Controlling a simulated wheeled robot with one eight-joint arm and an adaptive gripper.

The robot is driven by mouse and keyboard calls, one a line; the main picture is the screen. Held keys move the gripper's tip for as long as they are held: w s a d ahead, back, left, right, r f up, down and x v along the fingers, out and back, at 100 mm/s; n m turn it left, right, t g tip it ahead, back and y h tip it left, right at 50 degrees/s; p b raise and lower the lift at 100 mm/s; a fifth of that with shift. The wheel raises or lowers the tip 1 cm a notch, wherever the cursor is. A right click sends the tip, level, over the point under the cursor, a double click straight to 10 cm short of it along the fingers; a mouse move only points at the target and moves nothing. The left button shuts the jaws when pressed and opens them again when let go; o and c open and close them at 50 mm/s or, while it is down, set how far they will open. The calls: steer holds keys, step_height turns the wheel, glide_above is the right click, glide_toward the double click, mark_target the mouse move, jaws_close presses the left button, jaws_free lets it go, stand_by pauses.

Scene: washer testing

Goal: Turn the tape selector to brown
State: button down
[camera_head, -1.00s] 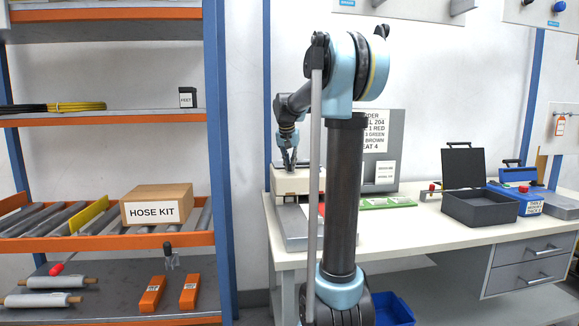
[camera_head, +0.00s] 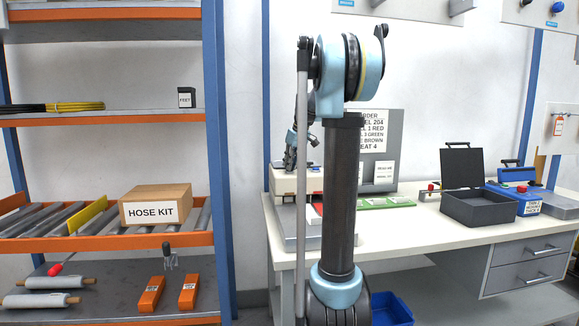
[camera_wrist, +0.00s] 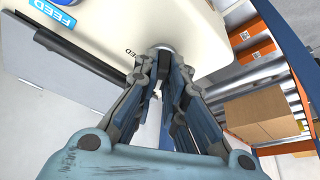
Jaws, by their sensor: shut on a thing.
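The cream machine (camera_head: 284,184) stands at the left end of the workbench and fills the top of the wrist view (camera_wrist: 105,35). A round grey knob, seemingly the tape selector (camera_wrist: 160,47), sits on its face. A small black label beside it is partly hidden and shows "ED". My gripper (camera_wrist: 164,72) is shut on the knob, with its fingers on either side. In the head view my gripper (camera_head: 290,163) reaches down to the top of the machine. The fingers cover much of the knob, so its pointer and setting cannot be read.
A notice sheet (camera_head: 367,132) naming red, green and brown stands behind the bench. A green board (camera_head: 388,203) and an open dark case (camera_head: 478,205) lie to the right. The shelf rack (camera_head: 218,160) stands left, with a hose kit box (camera_head: 156,206).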

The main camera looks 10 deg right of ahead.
steer(key=shift+w+d+n+g+y, duration=0.1)
steer(key=shift+n+g+y, duration=0.25)
steer(key=shift+n, duration=0.95)
steer(key=c, duration=1.9)
jaws_free()
steer(key=shift+c, duration=0.2)
steer(key=v, duration=1.2)
steer(key=shift+w+f, duration=0.1)
